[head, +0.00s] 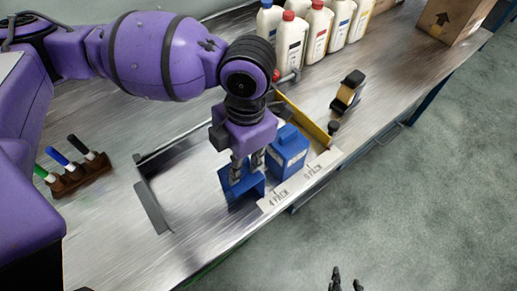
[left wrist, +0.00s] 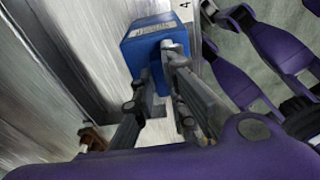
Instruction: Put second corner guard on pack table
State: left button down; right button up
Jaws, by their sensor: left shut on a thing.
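My left gripper (head: 246,172) is shut on a blue corner guard (head: 240,190), an angled piece held low over the metal table (head: 110,230). In the left wrist view the blue piece (left wrist: 152,48) shows between and beyond the fingers (left wrist: 155,95), with a small label on one face. I cannot tell whether the guard touches the table. A blue jug-like container (head: 289,155) stands just right of it, close to the gripper. My right gripper (head: 346,281) is at the bottom edge of the head view, over the floor, with its fingertips apart and nothing seen between them.
A white strip marked "4 PACK" and "6 PACK" (head: 300,180) runs along the front edge. A yellow bar (head: 302,118) and dark rails (head: 152,207) bound the area. Several white bottles (head: 290,45), a black-and-yellow tool (head: 348,91), a carton (head: 450,18) and a marker holder (head: 78,176) stand around.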

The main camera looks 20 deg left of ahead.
pick_arm(q)
jog(key=shift+w+a+r, duration=0.1)
jog(key=shift+w+a, duration=0.05)
jog(key=shift+w, duration=0.1)
jog(key=shift+w+a+f, duration=0.1)
jog(key=shift+w+f, duration=0.1)
jog(key=c, duration=1.8)
grip_release()
jog(key=shift+s, duration=0.1)
jog(key=shift+o, duration=0.2)
jog(key=shift+s, duration=0.1)
jog(key=shift+r, duration=0.1)
jog(key=shift+r, duration=0.35)
notch_tip(320, 180, up, 11)
jog(key=w+d+p, duration=0.1)
jog(key=shift+w+r, duration=0.15)
jog(key=shift+r, duration=0.05)
